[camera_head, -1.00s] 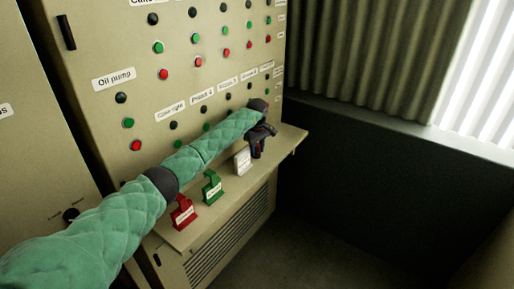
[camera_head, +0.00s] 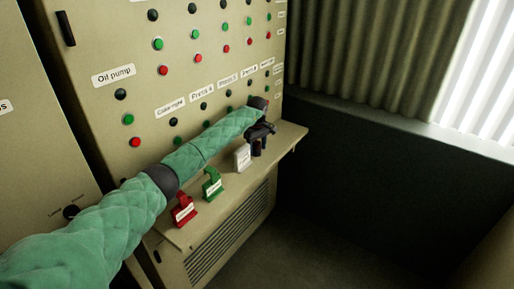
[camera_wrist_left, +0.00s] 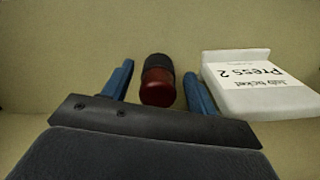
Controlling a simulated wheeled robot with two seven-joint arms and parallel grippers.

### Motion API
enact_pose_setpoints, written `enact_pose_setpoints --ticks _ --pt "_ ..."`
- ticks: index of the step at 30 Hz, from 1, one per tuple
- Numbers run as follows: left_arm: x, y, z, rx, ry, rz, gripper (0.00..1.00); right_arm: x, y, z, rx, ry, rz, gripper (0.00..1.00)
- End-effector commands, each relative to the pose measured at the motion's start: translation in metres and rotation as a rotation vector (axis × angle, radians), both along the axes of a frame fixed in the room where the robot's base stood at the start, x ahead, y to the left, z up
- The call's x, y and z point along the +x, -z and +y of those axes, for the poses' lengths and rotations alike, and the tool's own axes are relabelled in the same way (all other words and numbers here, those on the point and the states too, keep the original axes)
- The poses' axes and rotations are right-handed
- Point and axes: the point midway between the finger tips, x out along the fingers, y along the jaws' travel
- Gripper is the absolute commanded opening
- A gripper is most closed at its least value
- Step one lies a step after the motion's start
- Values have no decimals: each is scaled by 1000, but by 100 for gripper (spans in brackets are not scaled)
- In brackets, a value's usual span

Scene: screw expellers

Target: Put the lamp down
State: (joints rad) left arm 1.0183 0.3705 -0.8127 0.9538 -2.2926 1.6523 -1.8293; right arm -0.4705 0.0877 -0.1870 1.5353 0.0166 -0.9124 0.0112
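The lamp (camera_wrist_left: 158,82), a small cylinder with a dark body and a red dome, shows in the left wrist view between the two blue fingers of my left gripper (camera_wrist_left: 158,70). There is a visible gap on both sides of it, so the fingers are open and apart from it. In the head view my left gripper (camera_head: 260,146) is low over the far end of the cabinet's shelf (camera_head: 288,140). The lamp cannot be made out clearly there. My right gripper is not in view.
A white "Press 2" ticket stand (camera_head: 243,157) is close beside my left gripper. A green tag stand (camera_head: 212,184) and a red one (camera_head: 183,209) are nearer on the shelf. The button panel (camera_head: 225,70) rises behind. The shelf's right end is clear.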

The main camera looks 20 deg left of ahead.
Motion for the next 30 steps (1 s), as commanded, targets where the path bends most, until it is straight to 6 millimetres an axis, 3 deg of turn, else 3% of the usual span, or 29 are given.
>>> enact_pose_setpoints --ticks 9,21,30 --pt "0 -5 -1 -1 0 1 58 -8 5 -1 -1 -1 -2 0" --pt "1 -82 1 0 -1 -3 58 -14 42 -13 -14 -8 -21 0" --pt "0 -118 0 0 0 0 58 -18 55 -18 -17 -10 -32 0"
